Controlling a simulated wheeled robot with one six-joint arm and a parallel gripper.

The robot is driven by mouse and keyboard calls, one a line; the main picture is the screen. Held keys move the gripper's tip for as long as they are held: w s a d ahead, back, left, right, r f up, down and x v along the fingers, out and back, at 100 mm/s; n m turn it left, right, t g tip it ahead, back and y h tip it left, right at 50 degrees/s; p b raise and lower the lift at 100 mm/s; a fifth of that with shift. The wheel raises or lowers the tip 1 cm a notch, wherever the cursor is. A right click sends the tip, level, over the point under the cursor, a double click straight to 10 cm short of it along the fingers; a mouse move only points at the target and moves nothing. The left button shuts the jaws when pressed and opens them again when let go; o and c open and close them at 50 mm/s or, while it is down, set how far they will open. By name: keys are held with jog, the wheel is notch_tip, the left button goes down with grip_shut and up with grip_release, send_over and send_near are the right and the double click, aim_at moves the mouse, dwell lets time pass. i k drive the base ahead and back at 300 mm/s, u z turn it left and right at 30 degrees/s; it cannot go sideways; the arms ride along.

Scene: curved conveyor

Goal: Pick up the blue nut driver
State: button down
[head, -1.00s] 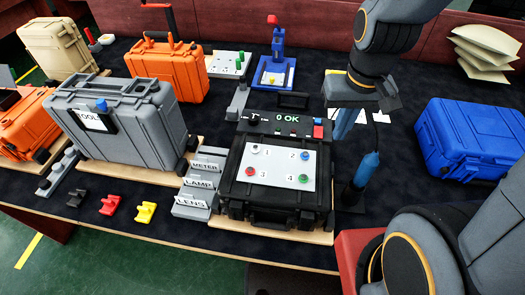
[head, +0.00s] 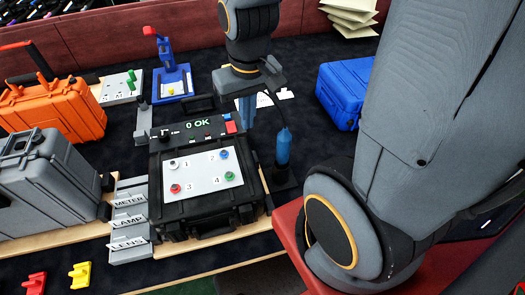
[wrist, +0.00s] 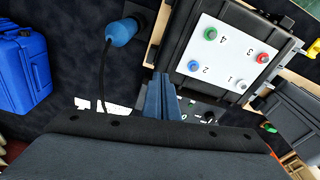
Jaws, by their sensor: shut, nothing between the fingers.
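A blue-handled tool (head: 283,147) stands upright in a dark stand just right of the black case. It is the only tool here resembling the blue nut driver, though a black cord appears to run from its top. The wrist view shows its blue handle (wrist: 122,32) at upper left, with the cord curving down. My gripper (head: 247,112) hangs above the table, left of and behind the handle in the head view, apart from it. In the wrist view, my blue fingers (wrist: 160,97) are together and empty, with the handle beyond them to the left.
The black case (head: 210,190) with a numbered white panel sits close left of the tool. A blue case (head: 345,90) lies to the right. Labelled grey bins (head: 130,220), a grey case (head: 45,185) and an orange case (head: 55,110) stand left. Dark table shows between tool and blue case.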

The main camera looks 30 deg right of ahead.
aim_at(282, 158)
jog(key=z, duration=0.05)
jog(key=k, duration=0.5)
jog(key=u, duration=1.25)
jog(key=k, duration=0.9)
jog(key=z, duration=1.5)
